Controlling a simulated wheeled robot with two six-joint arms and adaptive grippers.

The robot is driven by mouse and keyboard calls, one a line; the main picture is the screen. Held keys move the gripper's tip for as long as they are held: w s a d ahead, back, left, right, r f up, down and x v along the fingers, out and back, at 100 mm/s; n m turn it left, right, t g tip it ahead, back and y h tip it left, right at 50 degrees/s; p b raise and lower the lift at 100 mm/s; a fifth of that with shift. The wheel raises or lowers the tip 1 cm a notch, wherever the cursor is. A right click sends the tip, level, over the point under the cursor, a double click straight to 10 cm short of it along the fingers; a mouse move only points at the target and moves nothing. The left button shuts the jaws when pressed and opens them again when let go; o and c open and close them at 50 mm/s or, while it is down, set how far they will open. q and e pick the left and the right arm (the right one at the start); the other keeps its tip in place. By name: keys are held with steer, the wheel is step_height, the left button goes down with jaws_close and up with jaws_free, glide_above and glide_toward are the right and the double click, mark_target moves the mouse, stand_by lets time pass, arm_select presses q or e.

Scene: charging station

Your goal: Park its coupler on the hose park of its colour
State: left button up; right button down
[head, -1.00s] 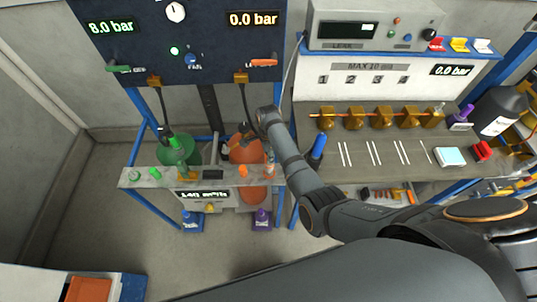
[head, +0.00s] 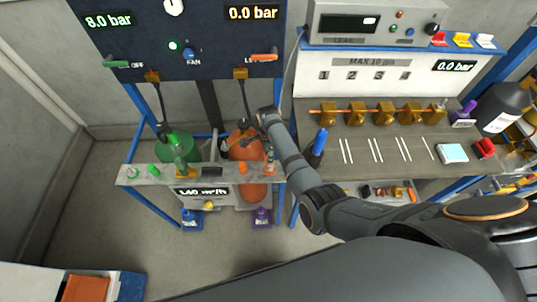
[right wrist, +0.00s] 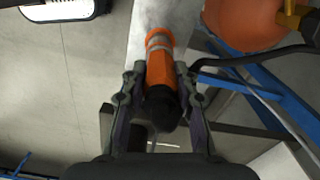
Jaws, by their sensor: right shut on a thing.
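My right gripper (right wrist: 162,80) is shut on the orange coupler (right wrist: 160,72), which has a grey band and a black near end. Its far orange end is over the pale shelf (right wrist: 153,24); I cannot tell whether it is seated on anything. In the head view my right arm reaches towards the right end of this shelf (head: 128,178), with the gripper hard to make out there. An orange piece (head: 242,168) and a green piece (head: 153,170) stand on the shelf. My left gripper is not in view.
An orange tank (head: 248,187) and a green tank (head: 176,146) stand by the shelf. A dark gauge panel (head: 200,40) is behind. Blue frame legs (right wrist: 235,75) and a black hose run close to my right gripper. A workbench (head: 370,165) stands to the right.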

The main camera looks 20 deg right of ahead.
steer(key=shift+f+b, duration=0.35)
steer(key=shift+f, duration=0.2)
steer(key=c, duration=0.9)
jaws_free()
steer(key=shift+c, duration=0.2)
steer(key=shift+r, duration=0.1)
step_height(320, 180, up, 12)
